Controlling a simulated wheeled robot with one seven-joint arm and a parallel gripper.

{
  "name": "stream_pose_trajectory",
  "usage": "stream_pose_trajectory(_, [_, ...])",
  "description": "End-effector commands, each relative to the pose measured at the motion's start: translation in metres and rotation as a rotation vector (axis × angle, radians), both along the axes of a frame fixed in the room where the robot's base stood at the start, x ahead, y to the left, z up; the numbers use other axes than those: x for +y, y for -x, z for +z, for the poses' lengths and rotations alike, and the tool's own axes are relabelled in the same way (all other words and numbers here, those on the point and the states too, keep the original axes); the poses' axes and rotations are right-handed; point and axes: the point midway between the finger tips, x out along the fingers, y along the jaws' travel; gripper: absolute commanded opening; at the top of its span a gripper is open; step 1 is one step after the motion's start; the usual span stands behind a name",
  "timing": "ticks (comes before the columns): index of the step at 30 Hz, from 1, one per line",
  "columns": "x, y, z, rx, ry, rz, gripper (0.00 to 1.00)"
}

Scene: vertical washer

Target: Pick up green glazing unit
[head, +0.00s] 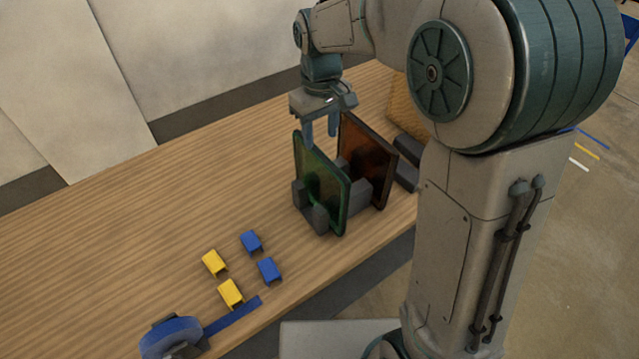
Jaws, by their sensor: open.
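The green glazing unit (322,184) is a translucent green pane standing upright in a dark grey rack (356,203) on the wooden table. My gripper (320,134) hangs fingers down at the far upper edge of the green pane. Its two fingers are apart. One finger is close to the pane's top corner. I cannot tell from this view whether the fingers straddle the pane or touch it.
An amber-brown pane (369,160) stands upright just right of the green one. The table (130,215) is clear at left. A pale wall (180,60) stands behind.

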Motion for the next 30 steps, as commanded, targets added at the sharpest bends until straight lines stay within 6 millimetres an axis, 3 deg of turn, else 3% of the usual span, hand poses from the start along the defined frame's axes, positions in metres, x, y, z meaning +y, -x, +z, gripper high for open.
stream_pose_trajectory(3, [0.000,0.000,-0.016,0.002,0.000,0.000,0.44])
stream_pose_trajectory(10, [0.000,0.000,-0.032,0.002,0.000,-0.001,0.44])
stream_pose_trajectory(18, [0.002,-0.002,-0.070,0.001,0.000,-0.001,0.44])
stream_pose_trajectory(27, [0.002,-0.002,-0.075,-0.001,-0.001,-0.001,0.44])
stream_pose_trajectory(30, [0.002,-0.002,-0.075,-0.001,-0.001,-0.001,0.16])
